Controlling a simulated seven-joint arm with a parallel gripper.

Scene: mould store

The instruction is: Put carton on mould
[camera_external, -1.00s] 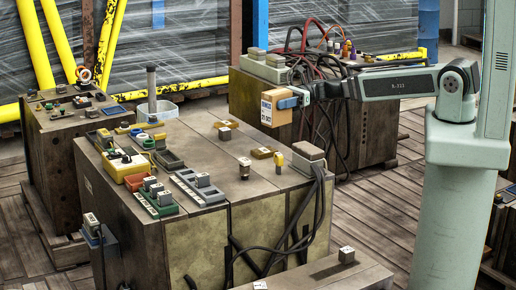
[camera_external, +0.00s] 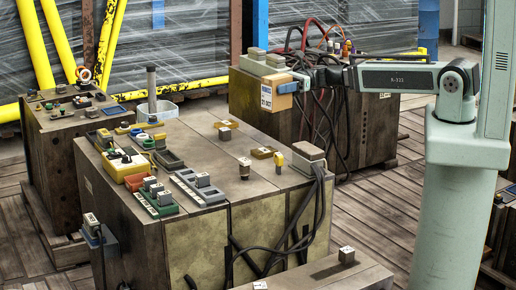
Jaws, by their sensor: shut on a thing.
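The carton (camera_external: 269,101) is a small tan box with a white and blue label. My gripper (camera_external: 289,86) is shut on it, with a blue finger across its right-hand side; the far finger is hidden. The carton is held in the air, tilted little if at all, in front of the back block's left end. Several large brown mould blocks stand here: a central one (camera_external: 222,187), a back one (camera_external: 367,118) and a left one (camera_external: 58,137). I cannot tell which is the task's mould.
The central block carries a yellow tray (camera_external: 128,165), green and grey connectors, small cubes and a beige connector (camera_external: 307,151) with black cables. Red and black hoses (camera_external: 318,120) hang by the back block. Part of the central block's top is bare.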

